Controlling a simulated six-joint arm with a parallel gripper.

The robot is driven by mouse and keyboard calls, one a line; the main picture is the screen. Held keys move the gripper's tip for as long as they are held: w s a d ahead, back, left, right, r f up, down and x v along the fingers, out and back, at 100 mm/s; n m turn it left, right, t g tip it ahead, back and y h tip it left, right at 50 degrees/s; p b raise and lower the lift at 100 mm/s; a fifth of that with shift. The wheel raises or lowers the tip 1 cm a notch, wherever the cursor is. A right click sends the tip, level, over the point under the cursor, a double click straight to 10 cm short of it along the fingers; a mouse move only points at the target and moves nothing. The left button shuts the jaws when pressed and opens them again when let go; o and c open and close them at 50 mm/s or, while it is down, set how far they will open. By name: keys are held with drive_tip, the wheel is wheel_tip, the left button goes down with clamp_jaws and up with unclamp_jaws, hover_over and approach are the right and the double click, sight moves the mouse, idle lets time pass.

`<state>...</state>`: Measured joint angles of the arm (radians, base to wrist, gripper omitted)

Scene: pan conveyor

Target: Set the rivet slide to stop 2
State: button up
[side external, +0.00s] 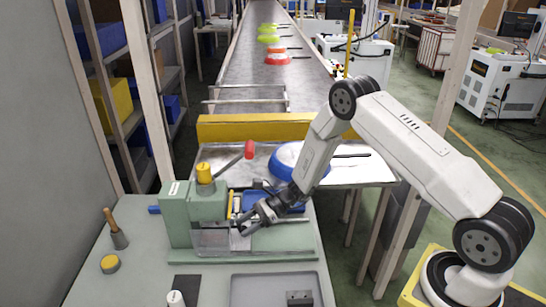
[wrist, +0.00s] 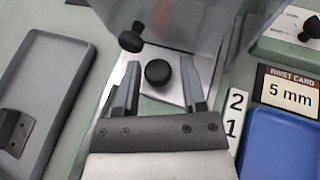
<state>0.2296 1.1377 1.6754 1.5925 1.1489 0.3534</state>
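The green rivet machine (side external: 208,205) stands on the bench, with a yellow cap on top. In the wrist view a round black knob (wrist: 158,72) sits on a bright metal plate (wrist: 176,92), which looks like the rivet slide. My gripper (wrist: 160,76) is open, its two fingers on either side of this knob with gaps visible. In the side view my gripper (side external: 248,220) is low at the front of the machine and hides the knob. A white strip (wrist: 234,120) marked 2 and 1 lies right of the fingers. Which stop the slide is at, I cannot tell.
Another black knob (wrist: 130,38) is just beyond, left. A card reading "RIVET CARD 5 mm" (wrist: 289,94) and a blue tray (wrist: 280,145) are right. A grey tray (wrist: 62,75) with a dark bracket (wrist: 14,130) is left. A blue-and-white pan (side external: 290,158) lies behind the machine.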

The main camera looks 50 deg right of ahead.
drive_tip(key=shift+o, duration=0.6)
drive_tip(key=shift+s+d, duration=0.1)
drive_tip(key=shift+d, duration=0.1)
drive_tip(key=shift+v, duration=3.8)
drive_tip(key=shift+r, duration=0.15)
drive_tip(key=shift+s+a+r+n+g, duration=0.1)
drive_tip(key=shift+s+a+n+g, duration=0.1)
drive_tip(key=shift+a+n+g, duration=0.1)
drive_tip(key=s+r+n+g+h, duration=0.1)
drive_tip(key=s+r+n+h, duration=0.5)
drive_tip(key=n, duration=0.5)
drive_tip(key=s+a+r+n+g+h, duration=0.1)
drive_tip(key=s+r+n+h, duration=0.4)
drive_tip(key=s+n, duration=0.5)
drive_tip(key=shift+s+r+n+h, duration=0.4)
drive_tip(key=shift+s+h, duration=0.25)
drive_tip(key=shift+h, duration=0.15)
